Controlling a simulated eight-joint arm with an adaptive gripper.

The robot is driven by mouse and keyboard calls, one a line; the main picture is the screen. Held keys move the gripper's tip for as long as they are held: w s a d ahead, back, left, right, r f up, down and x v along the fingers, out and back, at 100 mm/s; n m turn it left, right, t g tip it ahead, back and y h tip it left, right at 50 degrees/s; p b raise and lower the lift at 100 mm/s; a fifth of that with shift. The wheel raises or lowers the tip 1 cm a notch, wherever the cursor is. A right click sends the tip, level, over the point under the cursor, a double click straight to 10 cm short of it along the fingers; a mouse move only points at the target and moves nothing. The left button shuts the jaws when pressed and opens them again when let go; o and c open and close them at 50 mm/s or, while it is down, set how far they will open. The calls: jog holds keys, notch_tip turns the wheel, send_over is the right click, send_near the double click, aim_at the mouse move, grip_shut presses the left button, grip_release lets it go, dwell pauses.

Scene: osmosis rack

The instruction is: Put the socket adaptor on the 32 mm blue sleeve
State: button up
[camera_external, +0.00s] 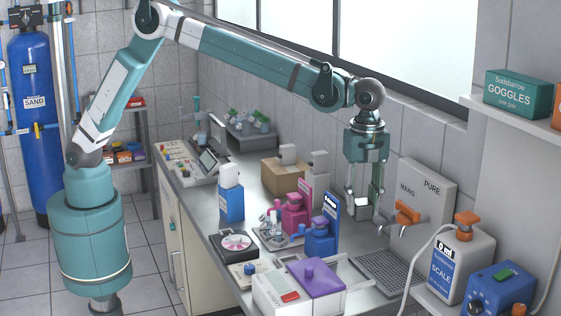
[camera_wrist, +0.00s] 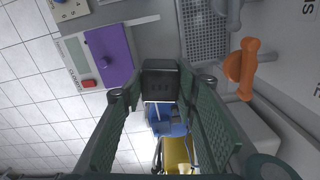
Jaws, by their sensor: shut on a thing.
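My gripper (camera_external: 364,203) points straight down above the counter's right part, near the orange tap. In the wrist view its fingers (camera_wrist: 160,85) are closed on a small dark grey block-like piece, apparently the socket adaptor (camera_wrist: 160,80). In the external view only a small pale part shows between the fingertips, apart from the counter. A blue fitting (camera_external: 320,240), which may be the blue sleeve, stands left of my gripper, before a blue sign (camera_external: 331,206). Its lettering is too small to read. A pink fitting (camera_external: 294,218) stands behind it.
The purple-lidded box (camera_external: 316,276) and drain grate (camera_external: 383,268) lie toward the front. The orange tap (camera_external: 407,212) juts from the wall panel at the right. The cardboard box (camera_external: 283,178) and a blue bottle (camera_external: 231,200) stand farther back. The counter is crowded.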

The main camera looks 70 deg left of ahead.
jog(key=w+a+r+n+p, duration=0.1)
jog(key=w+a+p, duration=0.15)
jog(key=a, duration=1.15)
jog(key=w+a+r+p, duration=0.1)
jog(key=w+a, duration=0.2)
jog(key=a, duration=1.1)
jog(key=s+a+f+n+p, duration=0.1)
jog(key=s+a, duration=0.2)
jog(key=a, duration=0.9)
jog(key=s+a+p, duration=0.1)
jog(key=s+a, duration=0.2)
jog(key=a, duration=0.8)
notch_tip(320, 180, down, 11)
jog(key=shift+w, duration=0.3)
jog(key=shift+f, duration=0.2)
jog(key=shift+f, duration=2.85)
jog(key=shift+f+p, duration=0.35)
jog(key=shift+f, duration=1.7)
